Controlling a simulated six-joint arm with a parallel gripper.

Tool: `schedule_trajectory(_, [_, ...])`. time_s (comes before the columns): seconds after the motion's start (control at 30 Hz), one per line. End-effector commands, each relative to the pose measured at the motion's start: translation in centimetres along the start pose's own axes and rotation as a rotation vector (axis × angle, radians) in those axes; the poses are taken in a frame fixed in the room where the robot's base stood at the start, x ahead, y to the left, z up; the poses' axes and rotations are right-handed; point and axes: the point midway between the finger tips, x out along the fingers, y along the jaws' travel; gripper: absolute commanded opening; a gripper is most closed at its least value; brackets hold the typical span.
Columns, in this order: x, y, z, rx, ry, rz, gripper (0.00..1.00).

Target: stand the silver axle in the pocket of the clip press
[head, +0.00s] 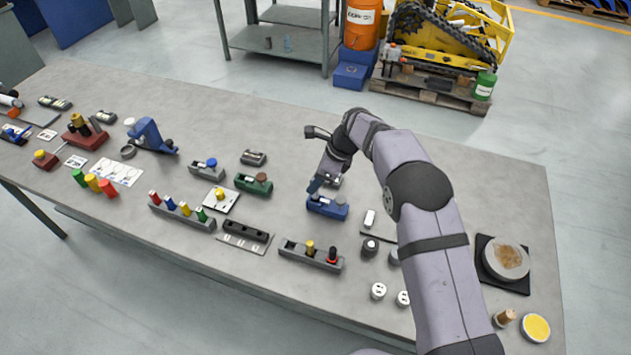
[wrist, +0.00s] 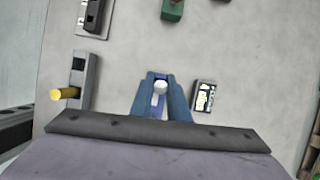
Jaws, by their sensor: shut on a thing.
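My gripper (head: 316,185) points down, low over a blue block (head: 327,207) at the middle of the bench. In the wrist view my gripper (wrist: 161,88) is shut on the silver axle (wrist: 160,86), whose pale round end shows between the blue-grey fingers. The rest of the axle is hidden, and I cannot tell whether its lower end touches the block. A blue lever device (head: 148,135) stands at the back left of the bench. I cannot tell for certain which fixture is the clip press.
A green block (head: 254,183) stands left of my gripper. A grey rack (head: 310,254) with yellow and dark pegs lies in front, also in the wrist view (wrist: 85,82). A small dark block (wrist: 204,96) sits close by.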

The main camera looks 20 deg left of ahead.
Motion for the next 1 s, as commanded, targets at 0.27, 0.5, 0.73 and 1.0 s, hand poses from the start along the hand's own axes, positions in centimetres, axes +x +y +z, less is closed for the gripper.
schedule_trajectory(0.27, [-0.02, -0.03, 0.03, 0.000, -0.001, -0.001, 0.00])
schedule_trajectory(0.5, [0.31, -0.02, -0.12, 0.000, -0.001, -0.001, 0.00])
schedule_trajectory(0.73, [0.68, -0.01, -0.27, 0.000, -0.001, -0.001, 0.00])
schedule_trajectory(1.0, [0.73, 0.00, -0.29, 0.000, -0.001, -0.001, 0.00])
